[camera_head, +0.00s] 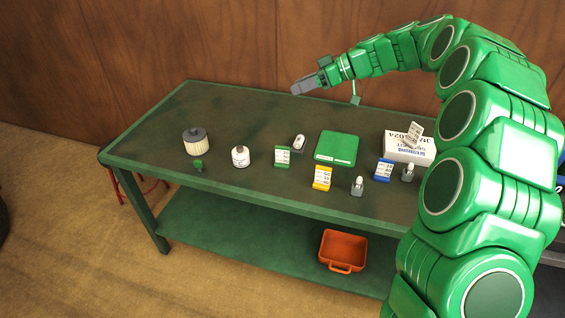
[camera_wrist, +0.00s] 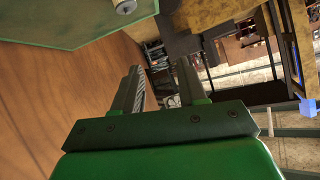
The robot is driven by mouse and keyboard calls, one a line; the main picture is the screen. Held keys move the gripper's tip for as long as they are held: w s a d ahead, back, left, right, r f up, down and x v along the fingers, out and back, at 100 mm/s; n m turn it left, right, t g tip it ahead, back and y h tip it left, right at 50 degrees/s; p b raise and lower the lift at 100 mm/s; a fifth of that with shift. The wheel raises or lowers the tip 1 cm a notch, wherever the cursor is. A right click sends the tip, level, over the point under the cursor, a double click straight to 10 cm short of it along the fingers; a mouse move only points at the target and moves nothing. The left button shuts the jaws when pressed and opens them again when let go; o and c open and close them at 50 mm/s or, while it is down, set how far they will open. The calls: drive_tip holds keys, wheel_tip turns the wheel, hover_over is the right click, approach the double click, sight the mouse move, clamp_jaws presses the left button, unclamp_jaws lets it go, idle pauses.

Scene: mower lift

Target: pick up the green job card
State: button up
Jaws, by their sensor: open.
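The green job card (camera_head: 282,156) stands upright on the green workbench (camera_head: 240,115), left of the middle of its top, with white lines of print on its face. A yellow card (camera_head: 322,178) and a blue card (camera_head: 383,169) of the same kind stand to its right. My gripper (camera_head: 297,89) is up above the far edge of the bench, well behind the green card and apart from it. In the wrist view my gripper (camera_wrist: 158,82) has its two fingers apart with nothing between them. The green card does not show in the wrist view.
A green flat box (camera_head: 336,148), a small grey item (camera_head: 299,142) and a white bottle (camera_head: 240,157) stand near the green card. A filter (camera_head: 195,141) is at left, a white carton (camera_head: 408,148) at right. An orange bin (camera_head: 343,250) sits on the lower shelf.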

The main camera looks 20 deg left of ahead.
drive_tip(key=w+a+f+n+y, duration=0.1)
drive_tip(key=w+a+f+n, duration=0.15)
drive_tip(key=w, duration=0.35)
approach(278, 161)
drive_tip(key=shift+m+t, duration=0.35)
drive_tip(key=shift+t, duration=0.05)
drive_tip(key=a+r, duration=0.1)
drive_tip(key=a, duration=0.1)
drive_tip(key=s+a+r, duration=0.1)
drive_tip(key=r, duration=0.1)
drive_tip(key=shift+s+a+r, duration=0.1)
drive_tip(key=shift+a, duration=0.3)
drive_tip(key=shift+w+x, duration=0.15)
drive_tip(key=shift+x, duration=1.3)
drive_tip(key=shift+w+x, duration=0.15)
drive_tip(key=shift+x, duration=1.35)
drive_tip(key=shift+w, duration=0.1)
clamp_jaws()
